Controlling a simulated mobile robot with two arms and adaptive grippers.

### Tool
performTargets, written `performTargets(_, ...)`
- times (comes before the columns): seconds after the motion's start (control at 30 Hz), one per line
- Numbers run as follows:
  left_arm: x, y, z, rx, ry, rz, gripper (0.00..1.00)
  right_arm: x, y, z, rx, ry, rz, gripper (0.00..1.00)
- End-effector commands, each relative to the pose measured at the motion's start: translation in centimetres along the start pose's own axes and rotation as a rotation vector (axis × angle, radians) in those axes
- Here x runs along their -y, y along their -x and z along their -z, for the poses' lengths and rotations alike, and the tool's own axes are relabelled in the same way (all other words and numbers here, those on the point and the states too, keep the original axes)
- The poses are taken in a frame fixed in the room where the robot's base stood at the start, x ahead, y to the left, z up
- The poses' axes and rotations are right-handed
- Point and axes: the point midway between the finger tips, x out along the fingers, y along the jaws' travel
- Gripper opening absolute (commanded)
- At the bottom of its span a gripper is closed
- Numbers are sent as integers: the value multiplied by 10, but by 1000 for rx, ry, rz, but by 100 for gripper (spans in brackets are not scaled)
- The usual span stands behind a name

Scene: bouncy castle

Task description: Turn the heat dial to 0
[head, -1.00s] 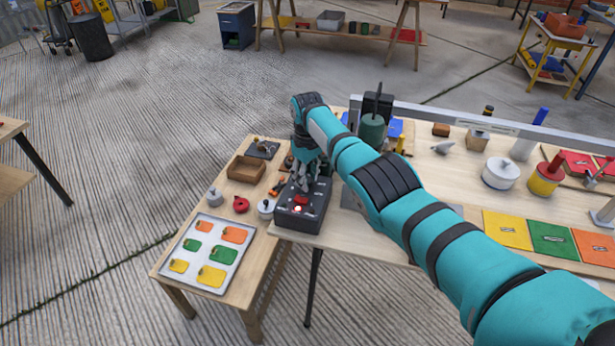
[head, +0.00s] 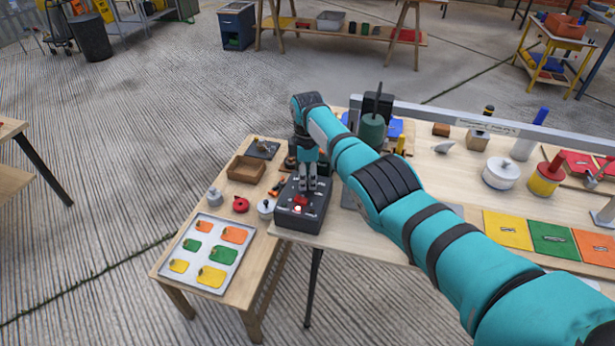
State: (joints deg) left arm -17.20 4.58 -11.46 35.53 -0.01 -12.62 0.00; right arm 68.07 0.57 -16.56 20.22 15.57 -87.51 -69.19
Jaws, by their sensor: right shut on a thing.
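A dark control box (head: 288,222) stands at the left end of the long workbench. A red knob or button (head: 300,200) and a small lit red light (head: 297,209) show on its top face. My right gripper (head: 308,187) points down onto the box just behind the red part, its fingers close together. It is shut on a small part there, which I take to be the heat dial. The fingers hide that dial, so its pointer and marks cannot be read. My left gripper is not in view.
A lower side table left of the box holds a white tray (head: 190,277) of coloured tags, a wooden box (head: 246,169) and small weights. A green canister (head: 371,131) and a white pot (head: 500,173) stand on the workbench, near my right arm.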

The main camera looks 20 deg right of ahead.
Motion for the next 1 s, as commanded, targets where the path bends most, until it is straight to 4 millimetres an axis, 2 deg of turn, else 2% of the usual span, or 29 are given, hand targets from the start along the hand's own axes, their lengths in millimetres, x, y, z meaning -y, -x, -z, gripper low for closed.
performTargets(0.3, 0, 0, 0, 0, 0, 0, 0, -2, 2, 1, -3, 81, -6, 0)
performTargets(0.73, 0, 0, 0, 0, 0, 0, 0, -2, 2, 1, -2, 89, -6, 0)
performTargets(0.77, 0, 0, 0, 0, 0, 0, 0, -2, 2, 1, -2, 89, -6, 34)
performTargets(0.9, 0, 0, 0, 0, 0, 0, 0, -1, 2, 1, -2, 89, -4, 52)
performTargets(1.0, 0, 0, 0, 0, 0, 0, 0, -1, 1, 0, -1, 88, -3, 55)
